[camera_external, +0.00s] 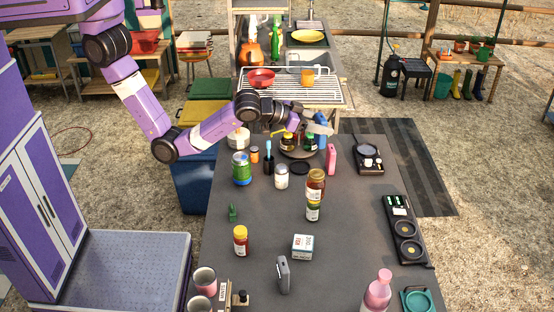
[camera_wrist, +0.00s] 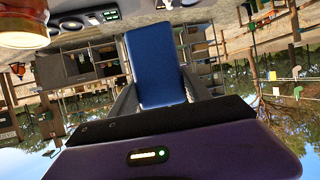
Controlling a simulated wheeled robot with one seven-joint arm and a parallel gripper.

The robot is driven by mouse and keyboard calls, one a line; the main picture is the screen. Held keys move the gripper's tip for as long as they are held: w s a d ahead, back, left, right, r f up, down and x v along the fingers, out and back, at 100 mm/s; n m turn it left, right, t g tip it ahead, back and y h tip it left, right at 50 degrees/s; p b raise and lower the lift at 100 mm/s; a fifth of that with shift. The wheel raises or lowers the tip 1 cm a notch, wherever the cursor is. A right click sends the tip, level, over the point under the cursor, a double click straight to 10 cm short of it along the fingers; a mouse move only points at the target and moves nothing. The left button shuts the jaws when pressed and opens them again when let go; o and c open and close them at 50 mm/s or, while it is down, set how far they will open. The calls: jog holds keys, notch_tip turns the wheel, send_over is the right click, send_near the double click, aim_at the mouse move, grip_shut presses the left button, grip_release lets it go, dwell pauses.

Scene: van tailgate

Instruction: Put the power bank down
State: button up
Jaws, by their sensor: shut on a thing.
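The power bank is a blue slab with rounded corners (camera_wrist: 155,65). In the wrist view it stands out between the two dark fingers of my gripper (camera_wrist: 158,98), which is shut on it. In the external view my gripper (camera_external: 319,129) is at the far end of the dark tabletop (camera_external: 262,215), beside a round tray with small jars. Blue shows around the fingers there, partly covered by the gripper. I cannot tell from these views how far above the tabletop it is.

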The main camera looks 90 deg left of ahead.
jog(key=s+d+r+m+h+b, duration=0.1)
jog(key=d+r+m+h, duration=0.25)
jog(key=d, duration=1.15)
jog(key=m+h, duration=0.4)
jog(key=h, duration=0.1)
send_over(303, 242)
notch_tip(303, 242, down, 12)
jog(key=shift+f+p, duration=0.3)
jog(key=shift+f, duration=2.65)
jog(key=shift+f, duration=0.2)
jog(key=o, duration=1.6)
jog(key=shift+r, duration=0.1)
